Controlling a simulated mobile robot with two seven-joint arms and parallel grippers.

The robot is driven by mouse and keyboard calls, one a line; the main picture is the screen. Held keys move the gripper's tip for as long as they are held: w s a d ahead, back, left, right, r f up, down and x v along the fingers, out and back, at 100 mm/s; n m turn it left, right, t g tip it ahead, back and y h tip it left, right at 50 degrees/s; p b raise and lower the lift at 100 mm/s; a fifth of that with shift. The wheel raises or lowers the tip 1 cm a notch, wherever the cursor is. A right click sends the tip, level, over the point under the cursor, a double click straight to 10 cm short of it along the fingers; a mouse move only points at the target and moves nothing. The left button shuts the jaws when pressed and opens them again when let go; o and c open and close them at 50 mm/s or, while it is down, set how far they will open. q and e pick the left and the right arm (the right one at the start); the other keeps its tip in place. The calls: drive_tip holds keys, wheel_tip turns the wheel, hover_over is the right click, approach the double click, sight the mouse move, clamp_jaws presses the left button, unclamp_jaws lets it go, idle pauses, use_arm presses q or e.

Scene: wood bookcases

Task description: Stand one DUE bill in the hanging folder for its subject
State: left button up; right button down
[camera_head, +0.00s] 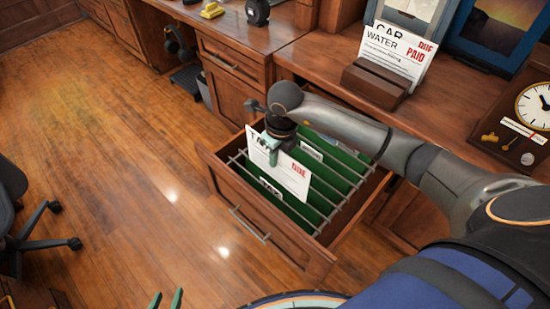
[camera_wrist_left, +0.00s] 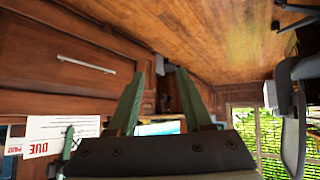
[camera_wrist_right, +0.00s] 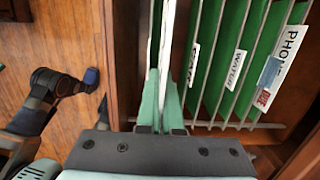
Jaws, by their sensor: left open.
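My right gripper (camera_head: 270,152) is shut on a white bill (camera_head: 292,178) with a red DUE stamp. Its heading is partly hidden by the gripper. The bill is upright at the open drawer's hanging folders (camera_head: 325,185); whether its lower edge is inside one I cannot tell. In the right wrist view the bill (camera_wrist_right: 155,50) is edge-on between the fingers (camera_wrist_right: 160,100), left of green folders (camera_wrist_right: 225,60). My left gripper (camera_head: 165,300) is open and empty, low in view.
A wooden holder (camera_head: 375,87) on the desk carries bills (camera_head: 392,50) headed CAR and WATER, with DUE and PAID stamps. Another DUE-stamped paper (camera_wrist_right: 265,97) shows by the PHONE folder. A clock (camera_head: 535,105) stands right. The floor left of the drawer (camera_head: 262,240) is clear.

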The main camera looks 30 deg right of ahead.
sight(280, 154)
drive_tip(key=shift+f+b, duration=0.6)
drive_tip(key=shift+f, duration=0.25)
wheel_tip(280, 154, down, 2)
drive_tip(key=shift+f+b, duration=0.15)
drive_tip(key=shift+b, duration=0.75)
wheel_tip(280, 154, down, 3)
drive_tip(key=shift+r+b, duration=0.1)
drive_tip(key=shift+b, duration=1.05)
wheel_tip(280, 154, down, 2)
drive_tip(key=shift+f+b, duration=0.1)
drive_tip(key=shift+b, duration=0.65)
use_arm(q)
wheel_tip(280, 154, down, 5)
drive_tip(key=shift+w+r, duration=0.1)
drive_tip(key=shift+w, duration=0.05)
use_arm(e)
drive_tip(key=shift+f, duration=0.2)
drive_tip(key=c, duration=1)
unclamp_jaws()
use_arm(q)
drive_tip(key=shift+d+r+p, duration=0.15)
drive_tip(key=shift+r+p, duration=0.55)
drive_tip(key=shift+p, duration=0.2)
use_arm(e)
drive_tip(key=r, duration=0.4)
drive_tip(key=s+r, duration=0.1)
drive_tip(key=r, duration=0.7)
drive_tip(key=shift+s+d+r, duration=0.2)
drive_tip(key=shift+d+r, duration=0.05)
drive_tip(key=shift+r, duration=0.05)
